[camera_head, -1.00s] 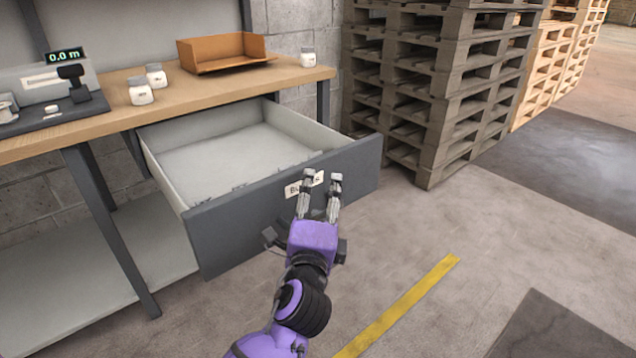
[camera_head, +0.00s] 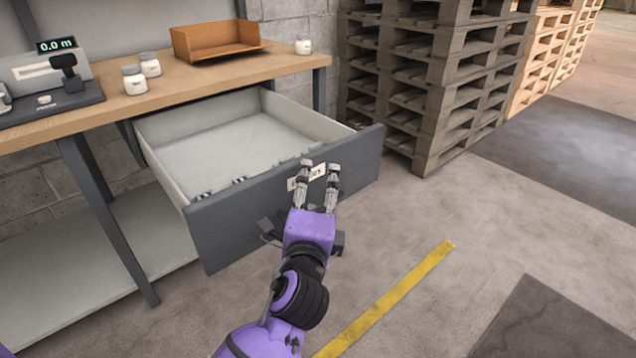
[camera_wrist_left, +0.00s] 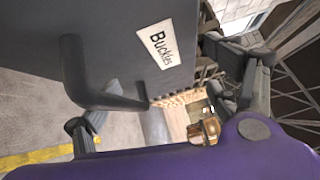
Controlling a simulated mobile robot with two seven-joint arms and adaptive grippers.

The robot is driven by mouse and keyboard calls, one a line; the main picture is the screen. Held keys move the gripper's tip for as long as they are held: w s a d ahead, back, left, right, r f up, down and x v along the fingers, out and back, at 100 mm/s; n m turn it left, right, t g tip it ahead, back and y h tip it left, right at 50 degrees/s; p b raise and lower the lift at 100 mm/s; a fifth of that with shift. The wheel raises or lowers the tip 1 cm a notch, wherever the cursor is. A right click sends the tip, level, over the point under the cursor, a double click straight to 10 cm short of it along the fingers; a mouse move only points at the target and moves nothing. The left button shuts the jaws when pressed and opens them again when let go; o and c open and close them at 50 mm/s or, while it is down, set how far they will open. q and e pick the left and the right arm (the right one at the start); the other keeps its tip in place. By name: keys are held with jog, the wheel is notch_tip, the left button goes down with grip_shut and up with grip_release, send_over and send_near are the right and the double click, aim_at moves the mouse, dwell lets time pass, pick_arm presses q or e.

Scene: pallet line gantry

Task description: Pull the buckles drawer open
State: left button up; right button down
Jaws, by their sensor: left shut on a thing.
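The buckles drawer (camera_head: 240,215) has a dark grey front and pale inner walls, and stands well out from under the workbench. Its white label reads "Buckles" in the left wrist view (camera_wrist_left: 158,45). A dark bar handle (camera_wrist_left: 74,72) sticks out from the drawer front in that view. My left gripper (camera_head: 319,170) is at the middle of the front and shut on the handle; its fingers partly cover the label in the head view. Several small metallic pieces lie inside behind the front panel, partly hidden by it. My right gripper is not in view.
The wooden workbench (camera_head: 190,85) carries an orange-brown tray (camera_head: 215,42), white jars (camera_head: 135,82) and a scale-like device (camera_head: 50,85). Stacked grey pallets (camera_head: 435,85) stand right of the drawer. The concrete floor before it is clear, with a yellow stripe (camera_head: 395,295).

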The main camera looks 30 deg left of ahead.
pick_arm(q)
jog(key=shift+s+d+r, duration=0.2)
jog(key=shift+s+r, duration=0.3)
jog(key=shift+s+d+r, duration=0.2)
jog(key=shift+s+r, duration=0.25)
jog(key=shift+s, duration=0.05)
jog(key=shift+c, duration=0.7)
jog(key=shift+v, duration=0.95)
jog(key=shift+s+d+f+t, duration=0.2)
jog(key=shift+s+d+t, duration=0.1)
jog(key=shift+s+d, duration=0.3)
jog(key=shift+c, duration=0.5)
jog(key=shift+s+d+r, duration=0.1)
jog(key=shift+s+r, duration=0.05)
jog(key=shift+s, duration=0.3)
jog(key=shift+s+d+r, duration=0.15)
jog(key=shift+s, duration=0.3)
jog(key=c, duration=0.5)
jog(key=shift+a+f+p, duration=0.2)
jog(key=shift+f+p, duration=0.15)
jog(key=shift+f, duration=0.1)
